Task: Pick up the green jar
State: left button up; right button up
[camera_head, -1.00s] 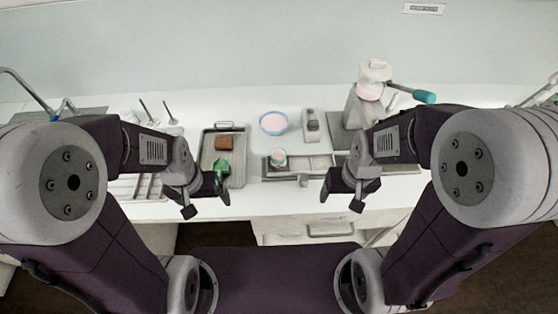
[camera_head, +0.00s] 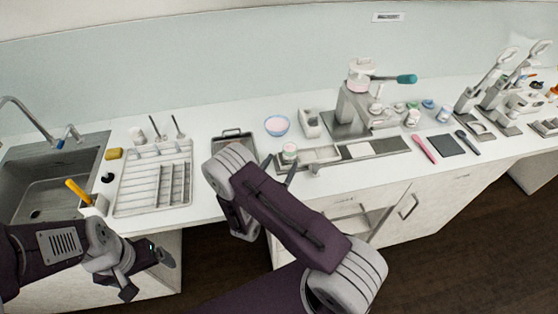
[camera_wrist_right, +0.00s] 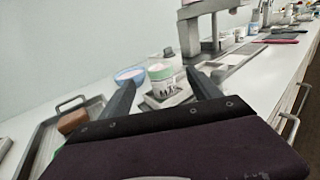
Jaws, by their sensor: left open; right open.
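A small white jar with a green band at its top (camera_head: 289,150) stands upright on a small grey stand on the counter. It also shows in the right wrist view (camera_wrist_right: 162,82), with dark marks on its side. My right gripper (camera_head: 280,166) is open, just in front of the jar. In the right wrist view its two dark fingers (camera_wrist_right: 160,78) frame the jar left and right; I see no contact. My left gripper (camera_head: 150,272) is open and empty, low in front of the counter at the left.
A pink-filled blue bowl (camera_head: 277,125) stands behind the jar, next to a grey-white device (camera_head: 310,123). A metal tray (camera_wrist_right: 45,143) with a brown block (camera_wrist_right: 73,121) lies left. A press with a teal handle (camera_head: 405,79) stands right. A sink is far left.

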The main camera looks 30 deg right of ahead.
aim_at(291, 147)
jog(key=p+x, duration=0.1)
jog(key=x, duration=0.2)
jog(key=shift+r, duration=0.15)
jog(key=shift+w+d, duration=0.1)
jog(key=shift+w, duration=0.2)
jog(key=shift+w+d+p, duration=0.25)
jog(key=shift+d+p, duration=0.1)
jog(key=shift+d, duration=0.05)
jog(key=x, duration=0.1)
jog(key=p+x, duration=0.1)
jog(key=x, duration=0.2)
jog(key=shift+w+d+f, duration=0.2)
jog(key=shift+d+f, duration=0.1)
jog(key=shift+d, duration=0.05)
jog(key=shift+a, duration=0.1)
jog(key=c, duration=1.5)
jog(key=shift+c, duration=0.2)
